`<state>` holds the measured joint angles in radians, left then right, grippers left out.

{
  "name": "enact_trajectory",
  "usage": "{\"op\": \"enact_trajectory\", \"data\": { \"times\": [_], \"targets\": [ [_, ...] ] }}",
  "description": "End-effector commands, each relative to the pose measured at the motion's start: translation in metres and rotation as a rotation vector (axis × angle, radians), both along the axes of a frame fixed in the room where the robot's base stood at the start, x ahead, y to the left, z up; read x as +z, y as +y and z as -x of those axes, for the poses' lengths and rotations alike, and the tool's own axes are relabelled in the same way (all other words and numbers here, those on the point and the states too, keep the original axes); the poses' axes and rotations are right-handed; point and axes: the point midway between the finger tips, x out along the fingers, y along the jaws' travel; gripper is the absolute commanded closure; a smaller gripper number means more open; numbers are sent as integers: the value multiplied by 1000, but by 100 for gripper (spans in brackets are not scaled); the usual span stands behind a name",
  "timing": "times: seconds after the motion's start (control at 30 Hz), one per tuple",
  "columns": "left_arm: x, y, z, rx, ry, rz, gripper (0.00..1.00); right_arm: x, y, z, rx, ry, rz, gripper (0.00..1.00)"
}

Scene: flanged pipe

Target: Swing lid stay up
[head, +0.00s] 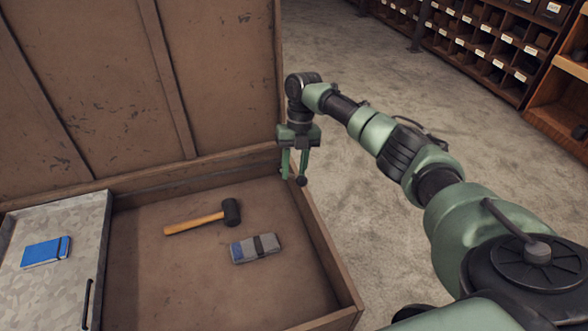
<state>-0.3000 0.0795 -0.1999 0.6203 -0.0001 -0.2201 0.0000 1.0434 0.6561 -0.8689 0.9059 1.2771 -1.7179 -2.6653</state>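The wooden chest (335,262) stands open, with its brown lid (95,90) raised at the back. My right gripper (294,172) points down at the chest's back right corner, over the right wall. Its two green fingers are apart with a gap between them. A small dark round knob (301,181) shows at the tip of the right-hand finger. It may be the end of the lid stay, but I cannot tell whether the finger touches it. No stay bar can be clearly made out. My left gripper is not in view.
A grey tray (62,218) with a blue notebook (46,251) sits in the chest's left side. A hammer (196,223) and a grey folded item (255,249) lie on the chest floor. Shelves (480,40) stand far back right. The floor right of the chest is clear.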

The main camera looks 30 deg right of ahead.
Motion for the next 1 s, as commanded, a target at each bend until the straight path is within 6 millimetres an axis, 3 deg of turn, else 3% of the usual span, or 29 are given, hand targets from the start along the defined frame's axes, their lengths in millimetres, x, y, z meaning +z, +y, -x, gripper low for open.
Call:
{"op": "enact_trajectory", "data": {
  "times": [0.17, 0.53, 0.9, 0.93, 1.0],
  "targets": [
    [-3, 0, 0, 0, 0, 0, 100, 9, -2, -2, 0, -1, -1, 67],
    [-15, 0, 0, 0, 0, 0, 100, 65, -16, -12, -1, -3, 0, 67],
    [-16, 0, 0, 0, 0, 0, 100, 75, -18, -13, 1, 0, 0, 67],
    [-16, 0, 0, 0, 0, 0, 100, 75, -18, -13, 1, 0, 0, 70],
    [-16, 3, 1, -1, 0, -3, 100, 75, -18, -13, 0, 0, 0, 90]
  ]
}}
